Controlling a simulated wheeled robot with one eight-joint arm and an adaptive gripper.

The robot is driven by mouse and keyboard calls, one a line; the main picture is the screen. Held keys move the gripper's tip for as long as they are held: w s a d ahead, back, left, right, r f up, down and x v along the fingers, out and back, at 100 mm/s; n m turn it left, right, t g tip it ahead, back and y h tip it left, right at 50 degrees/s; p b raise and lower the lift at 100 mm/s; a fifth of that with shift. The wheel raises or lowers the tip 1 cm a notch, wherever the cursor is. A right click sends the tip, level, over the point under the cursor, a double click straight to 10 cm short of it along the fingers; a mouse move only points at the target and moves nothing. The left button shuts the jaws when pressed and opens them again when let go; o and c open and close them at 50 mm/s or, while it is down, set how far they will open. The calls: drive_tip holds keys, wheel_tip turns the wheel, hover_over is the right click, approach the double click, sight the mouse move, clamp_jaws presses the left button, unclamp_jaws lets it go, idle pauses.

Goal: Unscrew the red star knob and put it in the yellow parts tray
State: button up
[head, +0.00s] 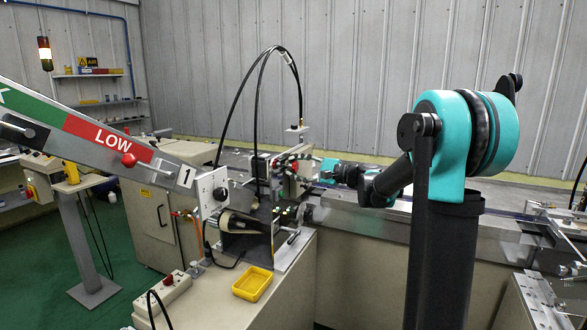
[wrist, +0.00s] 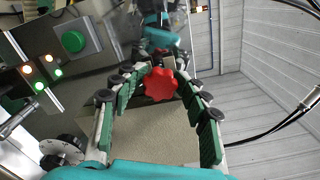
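The red star knob (wrist: 160,84) faces me between the far ends of my gripper's fingers in the wrist view. Its lobed outline shows almost whole. My gripper (wrist: 162,74) has a green-padded finger on each side, close to the knob's edges; I cannot tell whether the pads touch it. In the head view my gripper (head: 300,168) reaches in from the right at the machine head, and the knob is too small there to make out surely. The yellow parts tray (head: 252,284) lies on the bench top below the machine head, and looks empty.
A sloped arm marked LOW (head: 113,138) comes in from the left, ending at a white panel (head: 210,190). Black cables (head: 240,92) arch above the machine. A power strip (head: 163,292) lies left of the tray. The wrist view shows a green button (wrist: 74,41) and lights.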

drive_tip(key=m, duration=1.6)
drive_tip(key=shift+f+m, duration=0.1)
drive_tip(key=shift+m, duration=0.2)
drive_tip(key=m, duration=0.3)
drive_tip(key=shift+m, duration=0.3)
drive_tip(key=m, duration=0.6)
drive_tip(key=shift+m, duration=0.4)
